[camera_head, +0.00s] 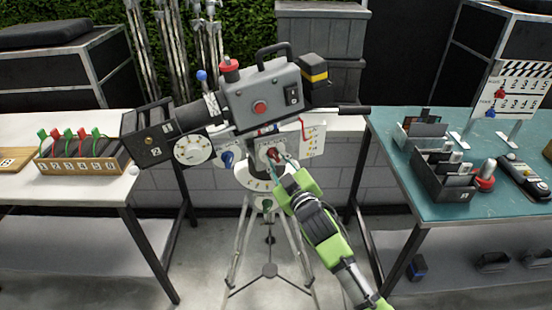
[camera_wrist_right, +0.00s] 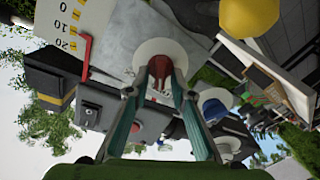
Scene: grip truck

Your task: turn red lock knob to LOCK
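The red lock knob (camera_head: 272,155) sits on a white round dial on the grey camera head's mount, on top of the tripod. My right gripper (camera_head: 282,160) comes in from the lower right and has its fingertips at this knob. In the right wrist view the red knob (camera_wrist_right: 161,80) fills the gap between the two fingertips (camera_wrist_right: 163,76), which appear to be shut on it. The knob's lettering and pointer cannot be read. My left gripper is not in view.
A blue knob (camera_head: 226,158) is left of the red one. A scale plate (camera_head: 313,138) and a black pan handle (camera_head: 343,110) are to the right. A white table (camera_head: 90,205) stands left and a teal table (camera_head: 440,205) right. The tripod legs (camera_head: 240,245) stand below.

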